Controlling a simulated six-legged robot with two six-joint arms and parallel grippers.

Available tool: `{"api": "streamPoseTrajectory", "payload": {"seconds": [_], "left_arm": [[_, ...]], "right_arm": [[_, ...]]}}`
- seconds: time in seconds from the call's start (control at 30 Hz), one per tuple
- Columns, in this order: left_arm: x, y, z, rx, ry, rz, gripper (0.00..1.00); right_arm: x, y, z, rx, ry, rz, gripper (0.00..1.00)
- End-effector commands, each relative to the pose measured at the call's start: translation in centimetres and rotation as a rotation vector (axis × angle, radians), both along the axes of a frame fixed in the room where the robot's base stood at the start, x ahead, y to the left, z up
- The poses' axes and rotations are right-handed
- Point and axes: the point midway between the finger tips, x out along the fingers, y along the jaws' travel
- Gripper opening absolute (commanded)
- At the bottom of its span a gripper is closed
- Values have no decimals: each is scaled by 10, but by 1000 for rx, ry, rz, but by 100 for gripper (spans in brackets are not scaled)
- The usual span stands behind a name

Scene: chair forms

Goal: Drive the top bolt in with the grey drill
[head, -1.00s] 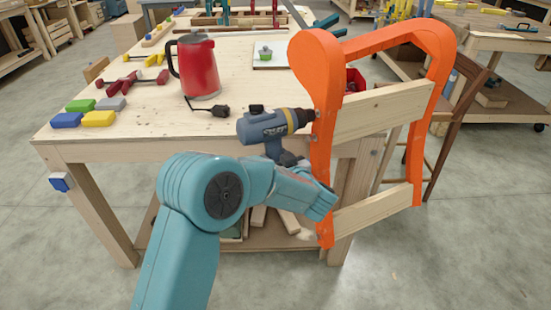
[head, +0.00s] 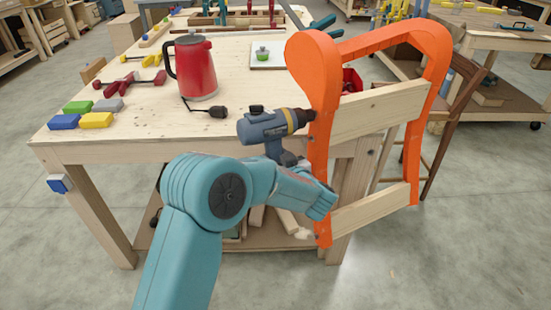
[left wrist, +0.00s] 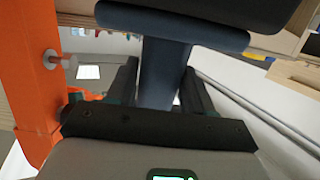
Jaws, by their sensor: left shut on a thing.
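The grey-blue drill (head: 262,126) is upright, its chuck pointing right at the left post of the orange chair frame (head: 322,160). My left gripper (head: 288,160) is shut on its handle, which also shows in the left wrist view (left wrist: 163,75). The drill tip is at the upper part of the post; I cannot tell whether it touches the top bolt, which is hidden or too small there. In the left wrist view a pale bolt (left wrist: 60,61) sticks out of the orange post (left wrist: 28,75); which bolt it is I cannot tell. My right gripper is not in view.
The wooden table (head: 140,140) stands behind my arm, with a red kettle (head: 196,70), coloured blocks (head: 97,120) and red clamps (head: 130,84) on it. A brown chair (head: 455,120) stands behind the orange frame. The floor at front right is clear.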

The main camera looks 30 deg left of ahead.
Motion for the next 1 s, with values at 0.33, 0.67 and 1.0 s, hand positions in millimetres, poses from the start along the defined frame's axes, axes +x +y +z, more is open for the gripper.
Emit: {"api": "streamPoseTrajectory", "payload": {"seconds": [0.33, 0.67, 1.0], "left_arm": [[2, -1, 4, 4, -9, 1, 0], [-7, 6, 4, 4, -8, 2, 0], [-20, 16, 4, 4, -8, 1, 0]], "right_arm": [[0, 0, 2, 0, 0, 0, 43], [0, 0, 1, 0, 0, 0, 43], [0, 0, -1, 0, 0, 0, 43]]}}
